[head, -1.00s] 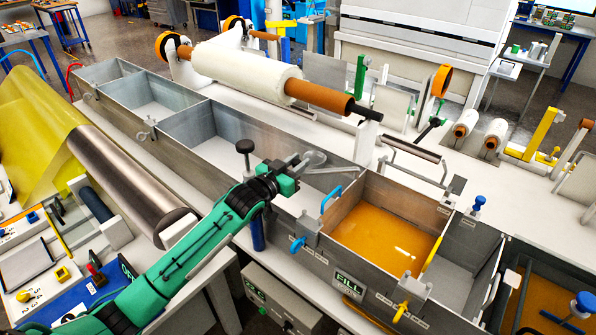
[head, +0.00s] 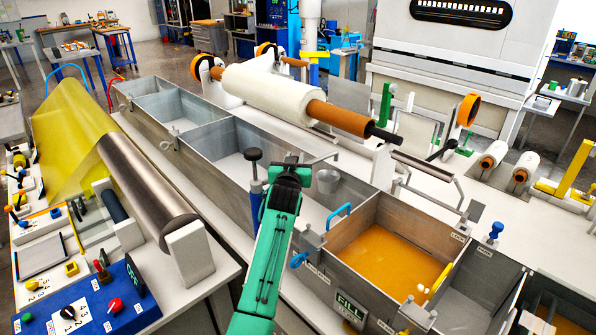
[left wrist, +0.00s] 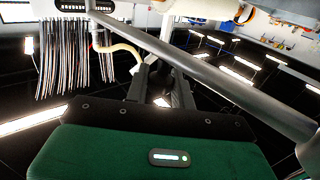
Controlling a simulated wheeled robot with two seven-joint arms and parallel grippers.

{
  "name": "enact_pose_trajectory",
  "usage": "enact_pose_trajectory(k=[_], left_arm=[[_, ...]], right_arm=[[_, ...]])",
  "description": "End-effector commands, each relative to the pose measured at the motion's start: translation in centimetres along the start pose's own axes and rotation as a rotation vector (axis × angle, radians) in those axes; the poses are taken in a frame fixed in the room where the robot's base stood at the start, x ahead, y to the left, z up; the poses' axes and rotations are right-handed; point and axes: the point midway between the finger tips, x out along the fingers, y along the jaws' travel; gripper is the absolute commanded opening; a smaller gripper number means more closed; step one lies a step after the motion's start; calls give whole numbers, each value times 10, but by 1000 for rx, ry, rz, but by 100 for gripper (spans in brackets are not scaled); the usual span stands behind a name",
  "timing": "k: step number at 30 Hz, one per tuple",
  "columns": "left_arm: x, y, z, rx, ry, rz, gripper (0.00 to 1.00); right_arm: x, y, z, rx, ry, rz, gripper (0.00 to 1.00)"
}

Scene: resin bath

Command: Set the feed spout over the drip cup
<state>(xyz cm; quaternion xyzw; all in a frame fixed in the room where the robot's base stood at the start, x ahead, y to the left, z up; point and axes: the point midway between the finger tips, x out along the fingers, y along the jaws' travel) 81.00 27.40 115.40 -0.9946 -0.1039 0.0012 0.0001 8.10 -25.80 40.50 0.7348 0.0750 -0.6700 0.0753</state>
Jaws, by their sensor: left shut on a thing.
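My left gripper (head: 292,168) is at the inner side of the long metal trough, shut on the feed spout. The spout's thin grey pipe (head: 322,158) shows to the right of the gripper; the held part is hidden. A grey pipe (left wrist: 215,82) also crosses diagonally in the left wrist view, past my dark fingers (left wrist: 160,88). A blue post with a black knob (head: 253,155) stands just left of the gripper. The drip cup (head: 327,181), a small grey cup, is right of the gripper, just below the pipe's end in the picture. I cannot tell whether they line up. My right gripper is out of view.
An amber resin bath (head: 385,262) with a blue handle lies to the right. A white roll (head: 268,92) on an orange core hangs behind the trough. A steel roller (head: 145,185) with yellow film and a blue control box (head: 105,305) are at the left.

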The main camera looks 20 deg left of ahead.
Motion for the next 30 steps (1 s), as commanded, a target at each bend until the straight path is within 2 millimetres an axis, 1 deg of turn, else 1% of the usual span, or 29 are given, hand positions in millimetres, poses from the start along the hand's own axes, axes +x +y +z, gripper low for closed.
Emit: enact_pose_trajectory(k=[1, 6, 20, 21, 23, 24, 30], left_arm=[[3, 0, 2, -3, 2, -12, 0], [8, -4, 0, -1, 3, -44, 0], [10, -6, -3, 0, 5, -55, 0], [10, -6, -3, 0, 6, -54, 29], [10, -6, -3, 0, 6, -54, 40], [10, -6, -3, 0, 5, -54, 44], [10, -6, -2, 0, 3, -55, 44]], right_arm=[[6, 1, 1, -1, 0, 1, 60], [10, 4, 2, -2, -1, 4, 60], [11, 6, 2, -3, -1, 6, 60], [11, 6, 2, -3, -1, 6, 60], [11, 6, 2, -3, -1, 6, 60], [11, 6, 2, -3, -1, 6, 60], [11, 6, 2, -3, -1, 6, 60]])
